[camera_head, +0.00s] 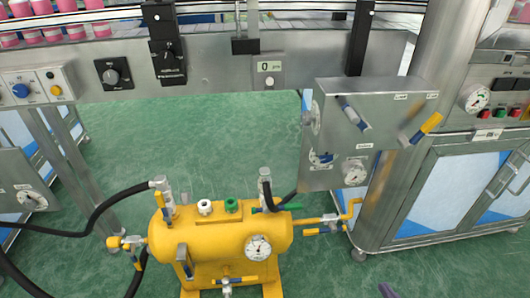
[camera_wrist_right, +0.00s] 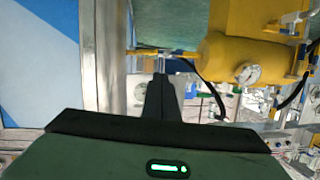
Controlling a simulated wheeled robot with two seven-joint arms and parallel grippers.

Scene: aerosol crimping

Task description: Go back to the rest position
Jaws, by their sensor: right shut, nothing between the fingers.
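My right gripper (camera_wrist_right: 160,80) shows in the right wrist view, its dark fingers together and nothing between them. In the head view only a small dark tip, which seems to be part of my right gripper (camera_head: 388,290), shows at the bottom edge, right of the middle. It is apart from the machine and to the right of the yellow tank (camera_head: 215,238). My left gripper is not in either view.
The yellow tank has a gauge (camera_head: 258,247), valves and black hoses (camera_head: 90,215). A grey control box (camera_head: 375,110) with levers hangs right of the middle. A steel cabinet (camera_head: 450,185) stands at the right. Pink cans (camera_head: 75,31) line a conveyor at the top left. Green floor (camera_head: 200,140) is clear behind the tank.

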